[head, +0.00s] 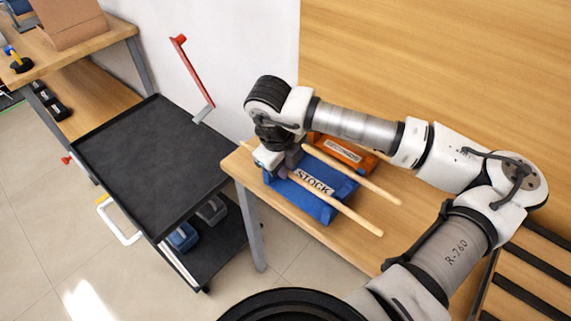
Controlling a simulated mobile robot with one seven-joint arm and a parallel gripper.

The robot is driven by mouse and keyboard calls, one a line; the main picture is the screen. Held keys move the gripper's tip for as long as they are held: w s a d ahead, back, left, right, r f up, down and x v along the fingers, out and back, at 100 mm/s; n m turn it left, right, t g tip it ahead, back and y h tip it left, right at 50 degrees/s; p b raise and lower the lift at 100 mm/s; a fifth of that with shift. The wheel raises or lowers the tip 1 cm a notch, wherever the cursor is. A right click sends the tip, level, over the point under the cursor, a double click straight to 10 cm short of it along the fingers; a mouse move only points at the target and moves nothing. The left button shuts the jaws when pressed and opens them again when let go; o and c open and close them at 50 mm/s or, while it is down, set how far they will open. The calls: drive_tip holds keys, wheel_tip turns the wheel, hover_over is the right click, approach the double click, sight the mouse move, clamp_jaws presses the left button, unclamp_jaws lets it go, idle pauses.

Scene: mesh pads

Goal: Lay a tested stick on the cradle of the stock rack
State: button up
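The blue stock rack (313,208), with a white STOCK label, stands on the wooden table near its left corner. A pale wooden stick (352,220) lies across its front part, and its right end overhangs toward the table's front. My gripper (277,164) is low at the rack's left end, over the front stick's line. A stick end (246,147) shows left of it. Whether the fingers grip the stick is hidden.
An orange rack (352,157) with a white label stands just behind the blue one. A black cart (150,155) is left of the table, its top empty. A red-tipped lever (190,70) is at the wall. The wooden wall panel (440,60) rises behind.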

drive_tip(key=o, duration=0.4)
drive_tip(key=shift+o, duration=0.2)
drive_tip(key=b+v, duration=0.2)
drive_tip(key=v, duration=1.2)
drive_tip(key=shift+f, duration=0.15)
